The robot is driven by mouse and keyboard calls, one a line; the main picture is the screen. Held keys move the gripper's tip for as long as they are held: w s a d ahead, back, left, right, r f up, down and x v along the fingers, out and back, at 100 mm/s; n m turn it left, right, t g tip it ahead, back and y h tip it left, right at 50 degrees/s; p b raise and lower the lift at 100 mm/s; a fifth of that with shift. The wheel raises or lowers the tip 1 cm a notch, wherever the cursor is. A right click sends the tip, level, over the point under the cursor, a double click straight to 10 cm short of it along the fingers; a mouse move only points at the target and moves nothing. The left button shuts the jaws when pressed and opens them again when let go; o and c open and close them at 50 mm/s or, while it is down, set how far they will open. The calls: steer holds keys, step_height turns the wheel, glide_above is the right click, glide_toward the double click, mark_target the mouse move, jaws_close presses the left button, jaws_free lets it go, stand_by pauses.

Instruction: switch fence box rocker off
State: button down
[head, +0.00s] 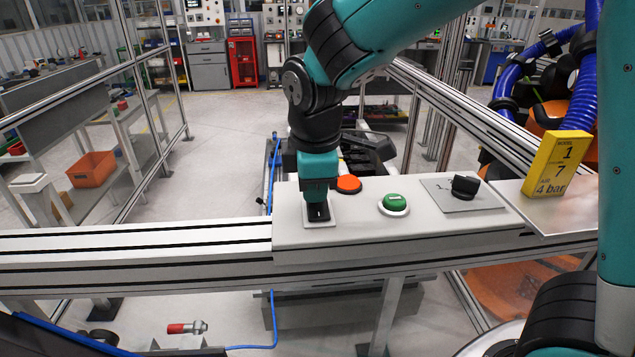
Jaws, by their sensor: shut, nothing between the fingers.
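The fence box (290,240) is a light grey box on the aluminium fence rail. The black rocker (318,212) sits on a pale plate (320,223) at the box's left end. My gripper (318,203) is shut and empty, pointing down right at the rocker. Its tip appears to touch or hover just over the rocker and hides part of it. I cannot tell which way the rocker is tipped.
To the right on the box are a red-orange button (349,184), a green button (394,202) and a black rotary knob (465,186). A yellow sign (556,163) stands further right. The fence rail (130,250) left of the box is clear.

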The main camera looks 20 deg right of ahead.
steer(key=shift+f, duration=0.2)
steer(key=shift+w+g+p, duration=0.1)
steer(key=shift+g+p, duration=0.2)
steer(key=shift+p, duration=0.1)
steer(key=shift+f, duration=0.25)
steer(key=shift+s, duration=0.2)
steer(key=shift+s+a+r, duration=0.2)
steer(key=shift+s+a, duration=0.05)
steer(key=shift+s, duration=0.3)
